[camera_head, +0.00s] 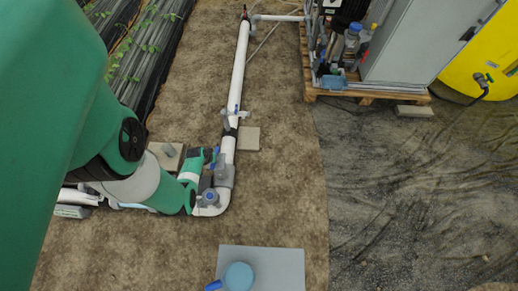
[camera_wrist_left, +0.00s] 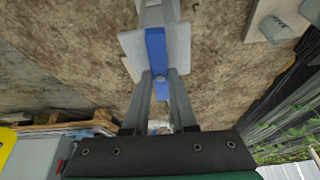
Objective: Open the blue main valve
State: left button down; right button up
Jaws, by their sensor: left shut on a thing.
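The blue main valve's handle (camera_wrist_left: 156,48) is a flat lever on a grey valve body (camera_wrist_left: 152,14) in the left wrist view. My left gripper (camera_wrist_left: 161,82) is shut on this lever, with one finger on each side. In the head view the grey valve body (camera_head: 224,172) sits on the white pipe just above its lower elbow. My left gripper (camera_head: 211,158) reaches it from the left, and only a small strip of the blue handle (camera_head: 215,157) shows beside it. The rest is hidden by the gripper. My right gripper is not in view.
A white pipe (camera_head: 239,75) runs up to a pallet (camera_head: 310,92) with equipment and a grey cabinet (camera_head: 412,40). A yellow tank (camera_head: 480,60) stands at the right. A grey plate (camera_head: 285,265) bears a round blue part (camera_head: 239,276). Open ground lies right of the pipe.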

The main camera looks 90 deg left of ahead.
pick_arm(q)
jog(key=shift+n+g+p, duration=0.3)
jog(key=shift+n, duration=0.3)
jog(key=c, duration=0.7)
grip_release()
